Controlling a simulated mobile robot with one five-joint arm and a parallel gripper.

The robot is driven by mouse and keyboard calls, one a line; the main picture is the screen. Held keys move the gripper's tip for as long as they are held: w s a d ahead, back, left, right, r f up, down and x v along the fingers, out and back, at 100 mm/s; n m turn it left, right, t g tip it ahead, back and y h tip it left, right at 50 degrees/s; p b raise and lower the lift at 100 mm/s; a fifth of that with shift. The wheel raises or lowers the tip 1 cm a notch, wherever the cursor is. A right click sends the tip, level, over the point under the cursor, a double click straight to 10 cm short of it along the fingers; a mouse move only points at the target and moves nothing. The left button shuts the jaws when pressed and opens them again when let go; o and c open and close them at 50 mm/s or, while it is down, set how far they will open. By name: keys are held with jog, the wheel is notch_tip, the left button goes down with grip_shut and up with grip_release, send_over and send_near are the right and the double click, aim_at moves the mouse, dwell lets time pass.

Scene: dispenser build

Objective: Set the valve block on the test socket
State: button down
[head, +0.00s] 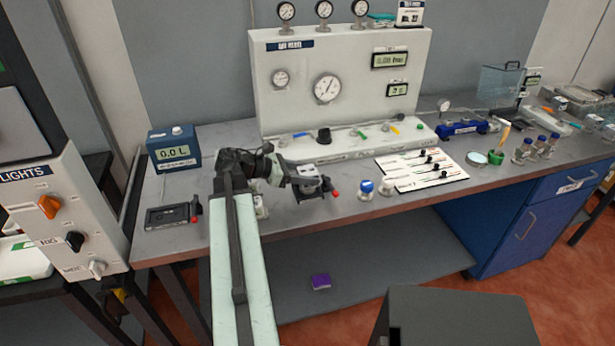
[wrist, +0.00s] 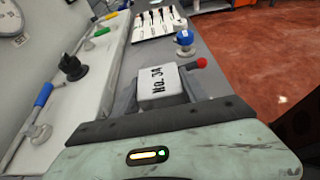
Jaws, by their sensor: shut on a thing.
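The valve block appears to be the pale block marked "No. 34" (wrist: 162,86), in the middle of the wrist view. My gripper (head: 305,172) is shut on it over the front part of the bench. A dark fixture with a red-knobbed lever (head: 313,190) is right under my gripper in the head view. Its red knob (wrist: 201,63) shows just beyond the block in the wrist view. I cannot tell whether the block touches this fixture. Another flat dark fixture with a red knob (head: 170,216) lies at the bench's left end. No label shows which one is the test socket.
A white gauge panel (head: 350,60) stands behind my gripper. A blue-capped part (head: 366,187) and a white card with black knobs (head: 421,170) are to the right. A blue display box (head: 173,150) is at the left. The bench's front edge is close.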

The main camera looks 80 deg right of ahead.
jog(key=shift+f+b, duration=0.4)
jog(key=shift+f, duration=0.05)
jog(key=c, duration=0.9)
grip_release()
jog(key=shift+w, duration=0.1)
jog(key=p+v, duration=0.4)
jog(key=v, duration=0.7)
jog(key=shift+r, duration=0.15)
